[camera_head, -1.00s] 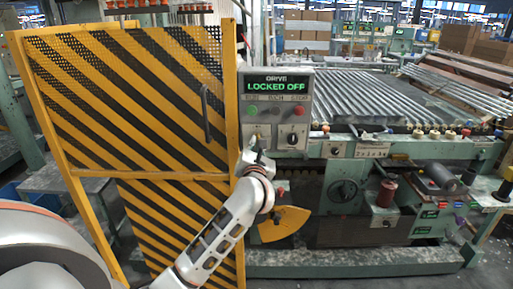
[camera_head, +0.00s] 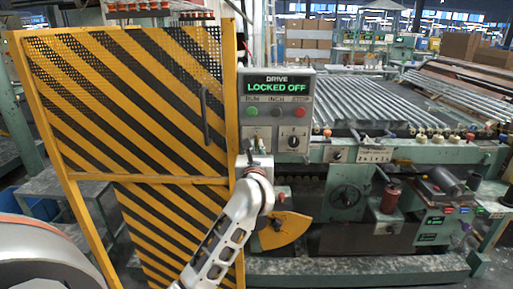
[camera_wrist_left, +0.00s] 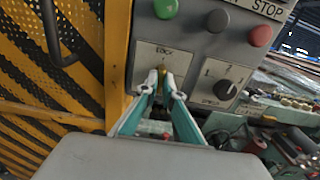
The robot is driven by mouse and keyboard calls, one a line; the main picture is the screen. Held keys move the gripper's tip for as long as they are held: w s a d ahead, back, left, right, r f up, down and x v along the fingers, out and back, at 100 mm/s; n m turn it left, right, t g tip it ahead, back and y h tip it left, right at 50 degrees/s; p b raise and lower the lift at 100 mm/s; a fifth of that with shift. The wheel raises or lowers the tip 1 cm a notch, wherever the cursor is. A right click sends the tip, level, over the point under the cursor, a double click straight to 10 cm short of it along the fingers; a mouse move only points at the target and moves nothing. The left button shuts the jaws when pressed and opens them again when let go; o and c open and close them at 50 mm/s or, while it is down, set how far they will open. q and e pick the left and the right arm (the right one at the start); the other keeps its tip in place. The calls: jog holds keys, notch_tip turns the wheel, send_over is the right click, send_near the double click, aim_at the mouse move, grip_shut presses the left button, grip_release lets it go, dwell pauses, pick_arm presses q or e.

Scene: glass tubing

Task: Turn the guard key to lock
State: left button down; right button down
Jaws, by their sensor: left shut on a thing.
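The drive control box (camera_head: 277,84) stands at the right edge of the yellow guard, and its green-lit display (camera_head: 277,87) reads "LOCKED OFF". In the left wrist view, a small brass-coloured guard key (camera_wrist_left: 160,80) sits at the lock plate (camera_wrist_left: 146,60), below the green button. My left gripper (camera_wrist_left: 162,84) is shut on the key, with a fingertip on each side. In the head view my left gripper (camera_head: 249,150) is at the lower left of the box. The fingers and wrist largely hide the key there. My right gripper is not in view.
The black-and-yellow striped guard (camera_head: 130,110) with its handle (camera_head: 206,115) is just left of my arm. A selector knob (camera_head: 293,141) is right of the key. A bed of glass tubes (camera_head: 380,98) and a green machine fill the right side.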

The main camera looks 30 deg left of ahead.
pick_arm(q)
jog(key=shift+f, duration=0.1)
jog(key=c, duration=2.2)
grip_release()
jog(key=v, duration=1.2)
jog(key=shift+s, duration=0.1)
jog(key=shift+a, duration=0.1)
